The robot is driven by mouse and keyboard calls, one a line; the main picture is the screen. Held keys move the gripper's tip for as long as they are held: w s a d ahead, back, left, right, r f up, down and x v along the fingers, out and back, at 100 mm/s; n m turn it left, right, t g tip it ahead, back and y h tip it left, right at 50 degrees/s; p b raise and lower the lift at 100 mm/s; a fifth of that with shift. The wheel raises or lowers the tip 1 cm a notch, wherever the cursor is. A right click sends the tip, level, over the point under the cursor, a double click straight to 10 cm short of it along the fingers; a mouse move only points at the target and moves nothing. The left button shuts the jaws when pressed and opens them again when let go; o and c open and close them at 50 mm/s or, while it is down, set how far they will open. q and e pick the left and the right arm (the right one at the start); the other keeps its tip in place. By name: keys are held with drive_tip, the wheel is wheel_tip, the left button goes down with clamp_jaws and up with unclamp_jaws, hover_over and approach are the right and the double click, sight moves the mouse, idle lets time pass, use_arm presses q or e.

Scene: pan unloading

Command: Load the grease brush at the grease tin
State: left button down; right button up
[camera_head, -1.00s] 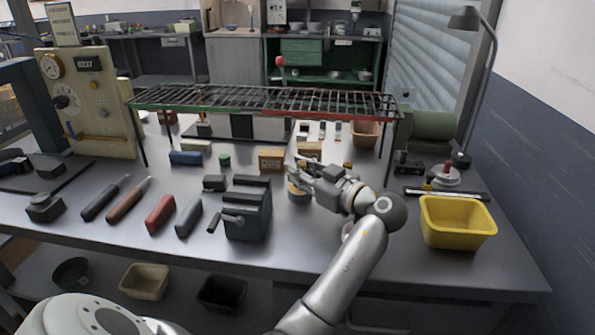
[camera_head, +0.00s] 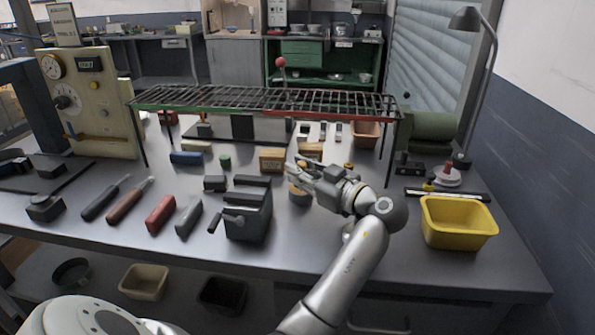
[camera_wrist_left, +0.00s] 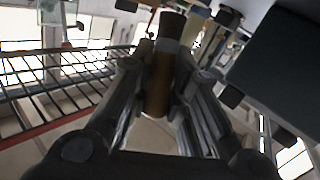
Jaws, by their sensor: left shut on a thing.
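My left gripper (camera_head: 298,170) is over the middle of the bench, to the right of the dark vise-like block. In the left wrist view its fingers (camera_wrist_left: 158,100) are shut on a brown, round-handled thing with a grey band, which looks like the grease brush (camera_wrist_left: 160,78). A small round tin (camera_head: 299,195), which looks like the grease tin, stands on the bench just below the gripper. The gripper partly covers it, and I cannot tell whether the brush touches it. My right gripper is not in view.
A long wire rack (camera_head: 240,98) stands on legs across the bench behind the gripper. The dark block with a crank (camera_head: 247,212) is close on the left. A yellow bin (camera_head: 458,222) stands at right. Several handled tools and small blocks lie at left.

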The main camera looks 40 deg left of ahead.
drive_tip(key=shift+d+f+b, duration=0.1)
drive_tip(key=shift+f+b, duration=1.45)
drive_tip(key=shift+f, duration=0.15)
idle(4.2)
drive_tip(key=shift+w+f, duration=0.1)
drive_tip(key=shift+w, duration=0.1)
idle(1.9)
